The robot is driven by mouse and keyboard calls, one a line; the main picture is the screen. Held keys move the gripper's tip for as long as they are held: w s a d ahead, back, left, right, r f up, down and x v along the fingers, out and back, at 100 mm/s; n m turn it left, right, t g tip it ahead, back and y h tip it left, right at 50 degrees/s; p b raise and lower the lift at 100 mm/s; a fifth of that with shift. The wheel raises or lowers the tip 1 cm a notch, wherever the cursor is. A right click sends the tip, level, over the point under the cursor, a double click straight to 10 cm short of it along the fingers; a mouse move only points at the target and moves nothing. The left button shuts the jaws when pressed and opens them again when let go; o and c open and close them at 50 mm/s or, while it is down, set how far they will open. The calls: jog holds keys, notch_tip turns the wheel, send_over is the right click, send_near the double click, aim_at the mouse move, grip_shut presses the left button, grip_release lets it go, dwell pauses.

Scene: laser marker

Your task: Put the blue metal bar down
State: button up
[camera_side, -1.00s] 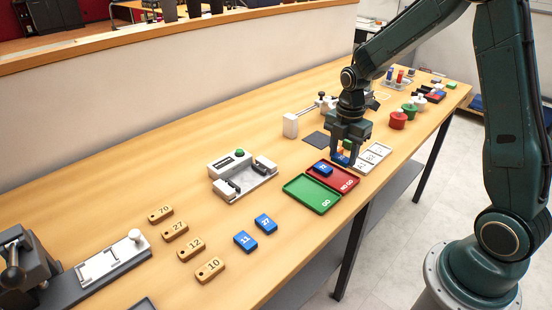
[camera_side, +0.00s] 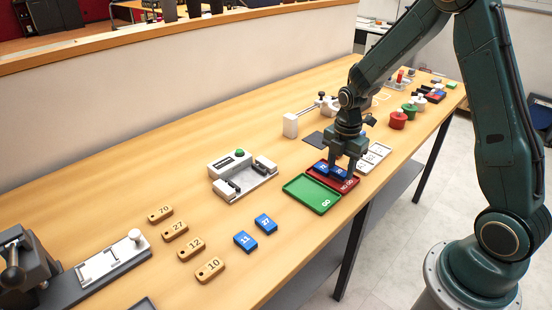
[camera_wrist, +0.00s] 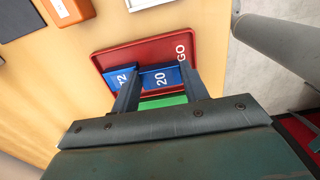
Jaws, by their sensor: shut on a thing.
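My gripper (camera_side: 341,170) is shut on a blue metal bar marked 20 (camera_wrist: 160,79), over the red tray (camera_wrist: 150,49). In the wrist view the bar lies between the two fingers, inside the tray's outline. I cannot tell whether it touches the tray floor. A second blue bar (camera_wrist: 118,77) lies in the tray, close beside the held one on the left. In the side view my fingers partly hide the held bar and the tray.
A green tray (camera_side: 312,195) adjoins the red one. Two more blue bars (camera_side: 245,241) and several numbered wooden blocks (camera_side: 190,249) lie on the table's near left. White numbered plates (camera_side: 375,156) lie to the right.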

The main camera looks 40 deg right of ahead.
aim_at(340, 171)
jog(key=shift+f, duration=0.4)
jog(key=o, duration=1.1)
jog(key=shift+c, duration=0.2)
jog(key=shift+w+r, duration=0.1)
jog(key=shift+r, duration=0.75)
notch_tip(340, 171, up, 12)
jog(key=shift+f, duration=0.15)
